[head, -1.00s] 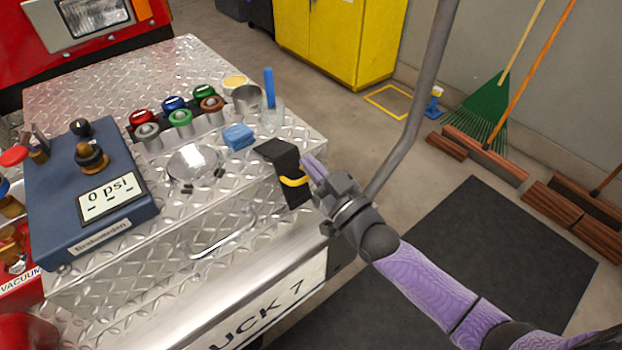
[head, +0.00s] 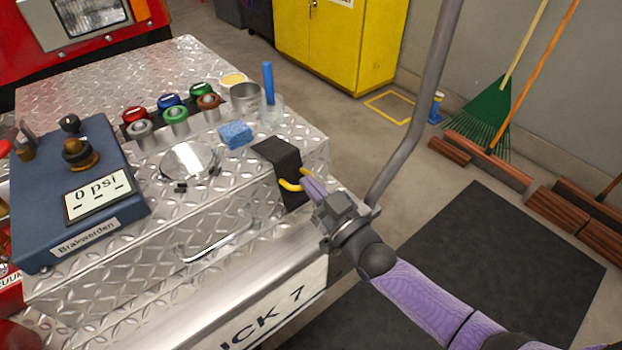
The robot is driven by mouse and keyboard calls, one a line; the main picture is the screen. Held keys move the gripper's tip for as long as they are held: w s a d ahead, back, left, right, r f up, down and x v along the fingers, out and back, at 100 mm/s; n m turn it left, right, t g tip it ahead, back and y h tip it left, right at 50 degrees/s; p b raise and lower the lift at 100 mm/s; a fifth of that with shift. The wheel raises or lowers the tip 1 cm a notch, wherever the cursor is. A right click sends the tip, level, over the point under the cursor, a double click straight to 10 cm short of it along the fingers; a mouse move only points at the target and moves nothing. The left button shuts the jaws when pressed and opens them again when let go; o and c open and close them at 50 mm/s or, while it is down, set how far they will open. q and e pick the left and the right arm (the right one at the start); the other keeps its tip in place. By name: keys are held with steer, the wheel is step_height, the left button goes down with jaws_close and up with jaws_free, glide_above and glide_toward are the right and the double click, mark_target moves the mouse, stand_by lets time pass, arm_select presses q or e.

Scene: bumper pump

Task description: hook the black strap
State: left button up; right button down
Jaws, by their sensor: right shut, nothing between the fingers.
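The black strap (head: 278,160) lies over the right end of the diamond-plate bumper top and hangs down its front side. A yellow hook (head: 289,185) shows at the strap's hanging part, with a second yellow piece near my fingers. My right gripper (head: 307,182) is shut and empty, its purple fingers right beside the yellow hook and the strap. The fingers partly hide the hook, and I cannot tell whether they touch it. My left gripper does not show.
On the diamond-plate top (head: 120,80) stand a blue gauge box (head: 90,205), several coloured caps, a blue sponge (head: 236,134) and a metal cup (head: 245,97). A grey upright pole (head: 425,105) rises just right of my right gripper. A silver handle (head: 215,240) is on the front.

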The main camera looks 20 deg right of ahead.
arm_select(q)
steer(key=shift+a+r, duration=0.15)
arm_select(e)
steer(key=shift+r, duration=0.2)
